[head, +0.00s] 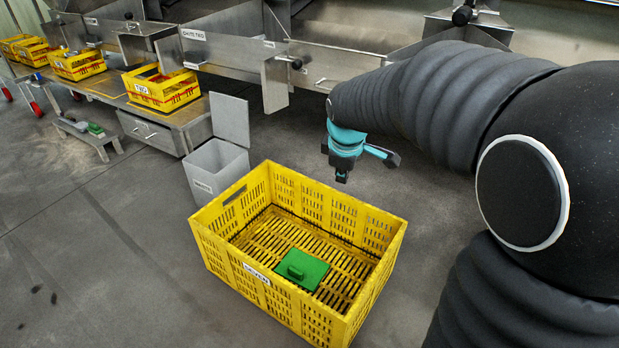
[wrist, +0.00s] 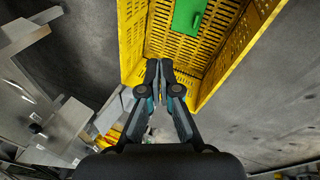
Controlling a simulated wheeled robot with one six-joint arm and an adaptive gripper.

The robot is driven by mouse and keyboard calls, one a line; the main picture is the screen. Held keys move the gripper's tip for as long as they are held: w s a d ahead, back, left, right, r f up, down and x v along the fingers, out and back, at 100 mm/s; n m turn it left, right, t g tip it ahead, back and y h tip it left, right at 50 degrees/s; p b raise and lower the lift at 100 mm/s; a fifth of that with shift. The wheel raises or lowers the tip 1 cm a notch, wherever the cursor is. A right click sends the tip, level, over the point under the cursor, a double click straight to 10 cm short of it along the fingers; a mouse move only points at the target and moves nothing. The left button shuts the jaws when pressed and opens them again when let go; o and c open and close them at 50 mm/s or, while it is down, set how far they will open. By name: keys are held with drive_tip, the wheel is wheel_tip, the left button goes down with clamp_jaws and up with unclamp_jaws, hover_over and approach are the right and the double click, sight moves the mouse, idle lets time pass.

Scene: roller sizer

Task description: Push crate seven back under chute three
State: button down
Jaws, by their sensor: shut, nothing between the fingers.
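Crate seven (head: 225,259) is a large yellow slatted crate, upright on the concrete floor with a white label on its near side. A green plate with a raised handle (head: 302,269) lies on its bottom. My gripper (head: 342,178) is shut and empty, pointing down beyond the crate's far side. In the wrist view, my shut gripper (wrist: 159,66) shows in front of the crate's yellow wall (wrist: 131,40); I cannot tell if they touch. A chute label reading two (head: 193,34) is legible; the smaller label to its right (head: 269,44) is not clearly readable.
A grey bin (head: 216,168) with its lid up stands close to the crate's far left corner. Smaller yellow crates, one marked two (head: 163,90), sit on a metal bench (head: 190,116). A low step (head: 90,138) stands at left. Floor at near left is clear.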

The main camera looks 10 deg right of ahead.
drive_tip(key=w+a+f+n+g+p, duration=0.1)
drive_tip(key=w+a+f+n+p, duration=0.15)
drive_tip(key=w+f+n, duration=1)
drive_tip(key=w+f, duration=0.4)
drive_tip(key=f, duration=0.4)
drive_tip(key=w+d+f+n+p, duration=0.1)
drive_tip(key=w+f, duration=0.3)
drive_tip(key=f, duration=0.5)
drive_tip(key=w+d+f+n+p, duration=0.1)
drive_tip(key=w+f+n, duration=0.2)
drive_tip(key=f, duration=0.6)
drive_tip(key=shift+w+d+f+g+h, duration=0.2)
drive_tip(key=shift+w+g+h, duration=0.2)
drive_tip(key=shift+w, duration=0.95)
